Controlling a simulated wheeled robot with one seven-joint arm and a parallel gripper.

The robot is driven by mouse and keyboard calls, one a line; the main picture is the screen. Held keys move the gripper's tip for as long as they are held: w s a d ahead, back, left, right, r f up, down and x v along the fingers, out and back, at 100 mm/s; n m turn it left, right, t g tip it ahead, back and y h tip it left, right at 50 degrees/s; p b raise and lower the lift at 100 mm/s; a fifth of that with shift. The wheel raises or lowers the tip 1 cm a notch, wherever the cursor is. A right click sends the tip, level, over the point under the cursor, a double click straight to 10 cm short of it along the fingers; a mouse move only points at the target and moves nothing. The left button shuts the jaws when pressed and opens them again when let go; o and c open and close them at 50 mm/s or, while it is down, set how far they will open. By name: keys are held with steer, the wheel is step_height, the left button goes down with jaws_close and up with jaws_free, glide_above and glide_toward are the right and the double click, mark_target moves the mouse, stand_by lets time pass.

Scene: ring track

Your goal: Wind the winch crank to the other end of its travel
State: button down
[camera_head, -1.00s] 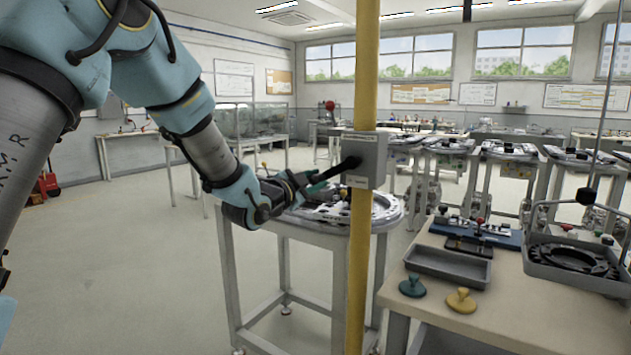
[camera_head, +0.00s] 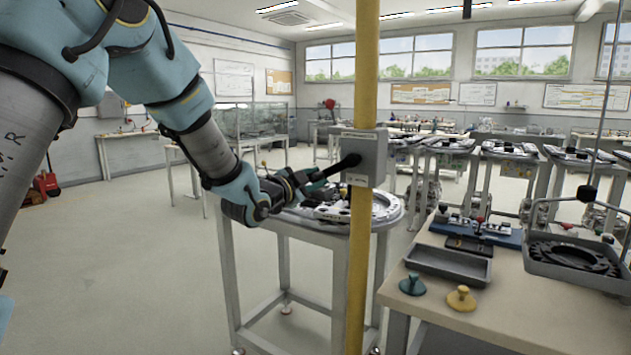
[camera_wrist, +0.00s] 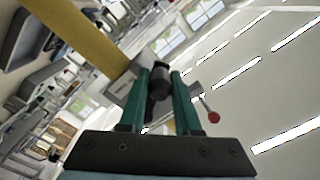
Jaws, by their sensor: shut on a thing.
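The winch is a grey box (camera_head: 365,160) on a yellow post, with a dark crank (camera_head: 340,167) reaching out from its left face, tilted down to the left. My gripper (camera_head: 312,180) is at the outer end of the crank, left of the box. In the wrist view the two green fingers (camera_wrist: 160,98) are shut around the dark crank handle (camera_wrist: 157,84), with the grey box (camera_wrist: 124,82) just beyond to the left. The fingers hide part of the handle.
The yellow post (camera_head: 362,240) stands close to my gripper. Behind it is a stand with a ring-shaped track (camera_head: 387,209). A bench at right holds a grey tray (camera_head: 447,266) and teal and yellow knobbed pieces. Open floor lies at left.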

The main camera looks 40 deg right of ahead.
steer(key=shift+w+r+m+b, duration=0.2)
steer(key=shift+r+m+b, duration=0.1)
steer(key=shift+b, duration=0.2)
